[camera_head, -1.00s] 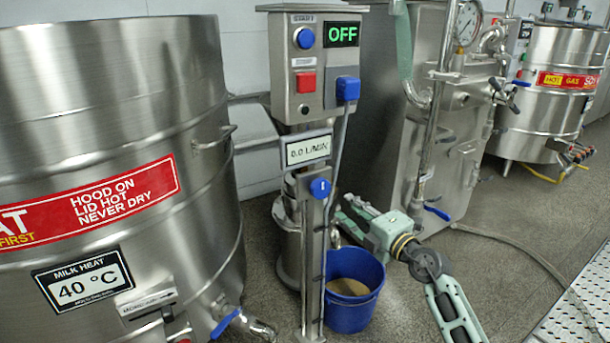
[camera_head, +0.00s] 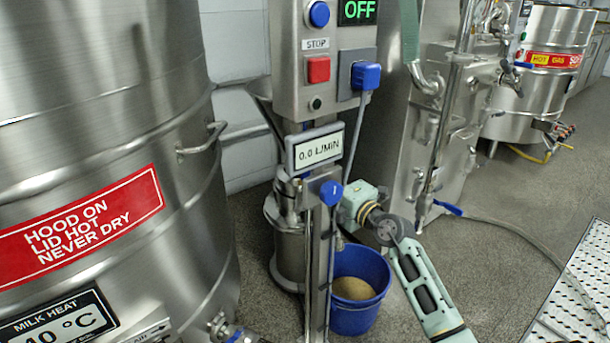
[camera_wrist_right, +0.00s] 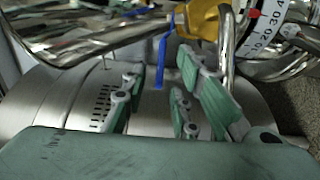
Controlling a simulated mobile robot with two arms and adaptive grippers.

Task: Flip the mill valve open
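The mill (camera_head: 294,235) stands behind a steel post in the head view; its display reads OFF and its flow panel (camera_head: 318,150) 0.0 L/MIN. A thin blue lever (camera_wrist_right: 163,48) hangs upright beside a yellow part (camera_wrist_right: 200,18) in the right wrist view; it looks like the valve handle. My right gripper (camera_wrist_right: 165,92) is open and empty, its green-padded fingers apart and below the lever, which lies ahead of the gap. In the head view my right wrist (camera_head: 362,206) is right of the post, and the fingers are hidden. My left gripper is not in view.
A blue bucket (camera_head: 362,315) with tan contents stands on the floor under my right wrist. A large steel tank (camera_head: 95,110) fills the left. A steel machine (camera_head: 435,110) with pipes stands right of the mill. A hose (camera_head: 520,230) crosses open floor.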

